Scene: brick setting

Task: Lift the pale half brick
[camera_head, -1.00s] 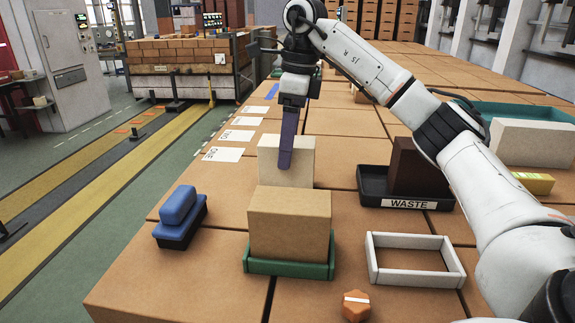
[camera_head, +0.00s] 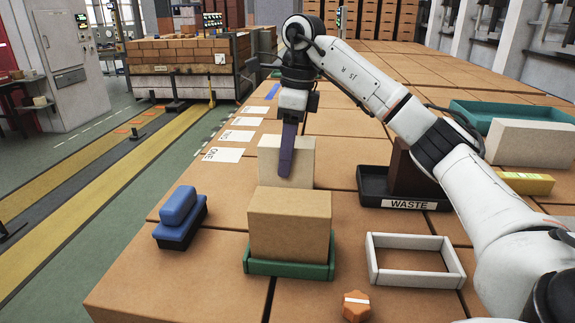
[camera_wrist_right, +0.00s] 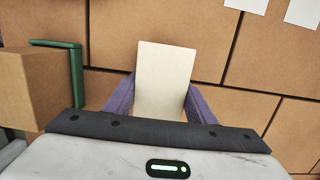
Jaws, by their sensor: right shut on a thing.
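The pale half brick (camera_head: 300,164) stands on the brick-paved surface, behind a tan brick (camera_head: 290,222) in a green tray (camera_head: 290,268). My right gripper (camera_head: 287,172) comes down on it from above, with one purple finger against its near face in the head view. In the right wrist view the pale half brick (camera_wrist_right: 165,82) lies between both purple fingers (camera_wrist_right: 160,100), which touch its sides. The gripper is shut on it. Its underside is hidden, so I cannot tell whether it is clear of the surface. My left gripper is not in view.
A blue-handled brush (camera_head: 180,217) lies at the left edge. A black WASTE tray (camera_head: 375,190) with a dark brick, a white frame (camera_head: 415,280) and an orange knob (camera_head: 356,305) are to the right. White cards (camera_head: 222,155) lie behind on the left.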

